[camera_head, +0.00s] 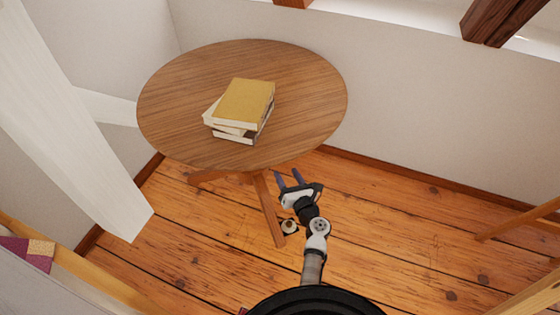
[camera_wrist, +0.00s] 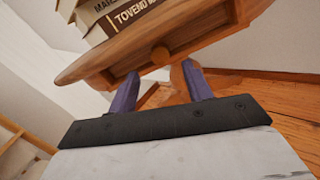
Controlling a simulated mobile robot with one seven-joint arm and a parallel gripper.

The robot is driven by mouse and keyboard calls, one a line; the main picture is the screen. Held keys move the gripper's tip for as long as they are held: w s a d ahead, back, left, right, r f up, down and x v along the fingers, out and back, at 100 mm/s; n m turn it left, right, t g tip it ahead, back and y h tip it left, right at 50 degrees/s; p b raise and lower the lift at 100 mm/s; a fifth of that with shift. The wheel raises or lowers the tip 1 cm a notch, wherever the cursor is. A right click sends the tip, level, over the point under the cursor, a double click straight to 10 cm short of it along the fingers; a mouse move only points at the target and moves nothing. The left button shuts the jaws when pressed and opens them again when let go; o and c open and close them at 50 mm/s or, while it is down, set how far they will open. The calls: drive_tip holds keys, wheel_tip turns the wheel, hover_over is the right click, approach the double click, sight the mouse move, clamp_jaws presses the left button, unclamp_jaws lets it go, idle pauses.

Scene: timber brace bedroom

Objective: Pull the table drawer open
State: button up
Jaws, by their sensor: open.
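The round wooden table (camera_head: 310,90) stands in the middle of the head view. In the wrist view, the table (camera_wrist: 215,33) shows its near rim, with a drawer (camera_wrist: 128,70) under the top. A round wooden knob (camera_wrist: 160,56) is on the drawer front, and the drawer looks shut. My gripper (camera_head: 288,175) is below and just in front of the table's near edge. It is open and empty, and its two purple fingers point up towards the table. In the wrist view the knob appears between the fingertips (camera_wrist: 160,70), apparently apart from them. The drawer is hidden in the head view.
A stack of books (camera_head: 243,104) lies on the tabletop. A table leg (camera_head: 268,212) comes down close to my gripper. A white slanted beam (camera_head: 75,120) is at the left. Wooden furniture (camera_head: 520,222) stands at the right edge. The plank floor (camera_head: 400,220) right of my arm is clear.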

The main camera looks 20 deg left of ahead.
drive_tip(key=x, duration=0.6)
drive_tip(key=shift+w+a, duration=0.2)
clamp_jaws()
